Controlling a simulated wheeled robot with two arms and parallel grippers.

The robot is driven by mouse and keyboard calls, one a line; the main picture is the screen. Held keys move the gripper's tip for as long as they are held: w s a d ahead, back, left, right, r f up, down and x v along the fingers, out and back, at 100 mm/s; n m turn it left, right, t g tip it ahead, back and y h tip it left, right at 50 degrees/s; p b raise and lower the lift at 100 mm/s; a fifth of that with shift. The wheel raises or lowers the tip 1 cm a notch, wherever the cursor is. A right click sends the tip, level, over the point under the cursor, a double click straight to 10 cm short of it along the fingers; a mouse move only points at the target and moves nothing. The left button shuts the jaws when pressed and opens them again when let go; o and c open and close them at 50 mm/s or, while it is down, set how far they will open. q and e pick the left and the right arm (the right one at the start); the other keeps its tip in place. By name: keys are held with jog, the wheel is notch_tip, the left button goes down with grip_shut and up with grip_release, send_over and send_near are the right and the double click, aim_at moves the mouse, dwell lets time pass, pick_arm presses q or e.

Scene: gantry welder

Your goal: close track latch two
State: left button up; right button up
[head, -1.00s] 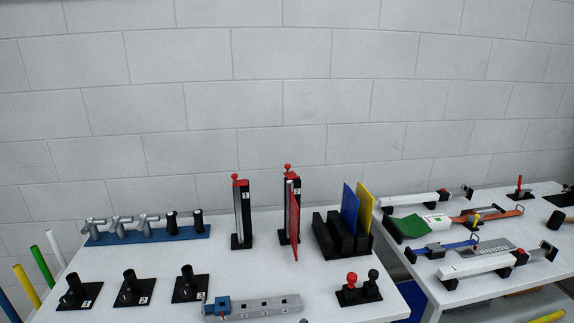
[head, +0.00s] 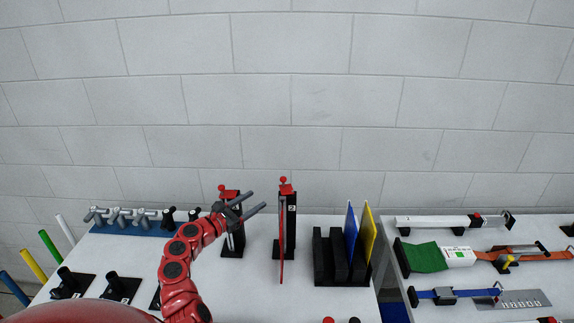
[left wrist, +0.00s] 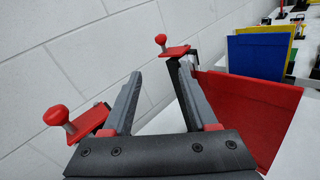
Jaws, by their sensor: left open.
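Track latch two (head: 291,225) is a black upright post labelled 2, with a red plate and red knob (head: 284,181) on top. A red panel (head: 282,245) stands upright at its left side. My left gripper (head: 258,200) is open and empty, its fingers pointing right toward latch two. In the left wrist view the red plate of latch two (left wrist: 172,51) shows just beyond the right fingertip, with its knob at upper left. The similar latch one (head: 232,240) is partly hidden behind my left gripper; its red knob (left wrist: 57,115) is left of the fingers. My right gripper is out of view.
A black rack (head: 330,255) with a blue panel (head: 351,235) and a yellow panel (head: 368,240) stands right of latch two. A blue base with metal fittings (head: 130,228) lies at the back left. A second table at right holds straps and clamps.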

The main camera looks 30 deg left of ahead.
pick_arm(q)
notch_tip(320, 180, up, 2)
jog(key=h, duration=0.1)
send_near(286, 185)
jog(key=w+r, duration=0.2)
jog(key=w, duration=0.4)
jog(key=w+d+b, duration=0.1)
jog(key=w, duration=0.1)
jog(key=w+d+b, duration=0.1)
jog(key=w, duration=0.1)
jog(key=shift+w, duration=0.45)
jog(key=shift+w+r+b, duration=0.25)
jog(key=shift+w+b, duration=0.2)
jog(key=shift+w, duration=0.05)
grip_shut()
